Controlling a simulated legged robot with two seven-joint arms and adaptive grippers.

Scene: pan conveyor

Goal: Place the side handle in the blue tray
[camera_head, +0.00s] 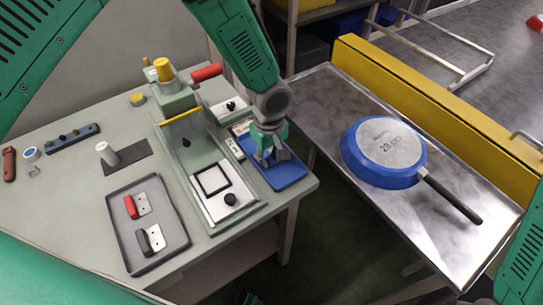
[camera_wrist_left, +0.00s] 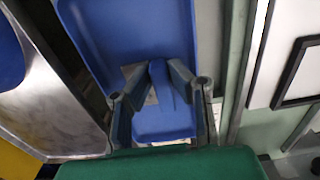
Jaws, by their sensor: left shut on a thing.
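The blue tray (camera_head: 290,178) lies at the right edge of the green-grey workbench. My left gripper (camera_head: 271,158) points down over it and hides part of it. In the left wrist view, the left gripper (camera_wrist_left: 162,88) is shut on a blue side handle (camera_wrist_left: 166,82) with a grey metal plate (camera_wrist_left: 136,76). The handle is over the blue tray (camera_wrist_left: 120,30), low and close to its floor; whether it touches I cannot tell.
A dark tray (camera_head: 165,250) holds a red handle (camera_head: 131,207) and a black handle (camera_head: 145,241) with metal plates. A green fixture with a red lever (camera_head: 206,73) stands left of the blue tray. A blue pan (camera_head: 368,160) lies upside down on the metal conveyor (camera_head: 330,100).

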